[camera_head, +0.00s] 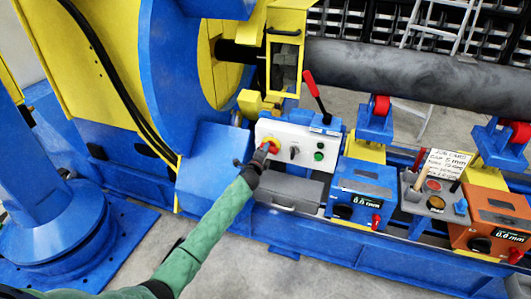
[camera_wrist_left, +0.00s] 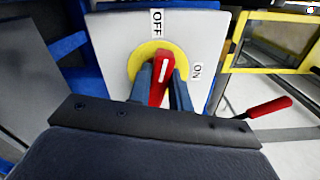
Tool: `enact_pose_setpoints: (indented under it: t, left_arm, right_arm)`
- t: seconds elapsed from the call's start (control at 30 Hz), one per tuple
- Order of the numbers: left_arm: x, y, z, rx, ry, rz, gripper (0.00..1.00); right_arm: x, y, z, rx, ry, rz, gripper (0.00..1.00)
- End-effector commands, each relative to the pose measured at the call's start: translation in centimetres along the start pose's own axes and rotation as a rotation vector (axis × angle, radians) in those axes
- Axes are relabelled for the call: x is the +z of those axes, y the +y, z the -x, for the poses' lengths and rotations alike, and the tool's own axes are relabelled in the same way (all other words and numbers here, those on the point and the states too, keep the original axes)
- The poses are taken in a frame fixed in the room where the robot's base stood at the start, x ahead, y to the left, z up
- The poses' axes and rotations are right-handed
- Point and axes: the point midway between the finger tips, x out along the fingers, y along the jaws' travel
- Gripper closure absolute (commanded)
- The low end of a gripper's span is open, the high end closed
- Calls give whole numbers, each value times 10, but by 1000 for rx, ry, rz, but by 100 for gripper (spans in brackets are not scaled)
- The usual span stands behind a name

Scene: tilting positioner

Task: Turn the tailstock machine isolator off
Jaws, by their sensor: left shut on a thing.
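The tailstock machine isolator is a red handle (camera_wrist_left: 163,72) on a yellow disc (camera_wrist_left: 137,62), mounted on a white panel (camera_wrist_left: 112,40). In the left wrist view, OFF is printed above the disc and ON to its right. The handle's white mark points up, tilted slightly right, closer to OFF than to ON. My left gripper (camera_wrist_left: 162,90) is shut on the handle, with a blue finger on each side. In the head view, my left gripper (camera_head: 267,150) reaches the left end of the white control panel (camera_head: 310,133) and partly hides the isolator.
A black knob (camera_head: 294,152) and a green button (camera_head: 319,156) sit right of the isolator. A red-handled lever (camera_head: 313,88) rises behind the panel. A grey drawer box (camera_head: 290,190) is below. Blue (camera_head: 361,192) and orange (camera_head: 495,222) units stand to the right.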

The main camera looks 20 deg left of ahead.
Motion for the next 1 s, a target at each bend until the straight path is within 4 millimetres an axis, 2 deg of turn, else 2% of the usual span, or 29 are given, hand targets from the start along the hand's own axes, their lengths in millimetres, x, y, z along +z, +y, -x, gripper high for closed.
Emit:
enact_pose_setpoints:
  t: [0.4,1.0]
  left_arm:
    - [0,4,0,1,-1,212,100]
    - [0,4,0,2,-1,252,100]
  right_arm:
    - [-2,-3,29,-4,4,0,64]
    - [0,-3,33,-4,0,0,64]
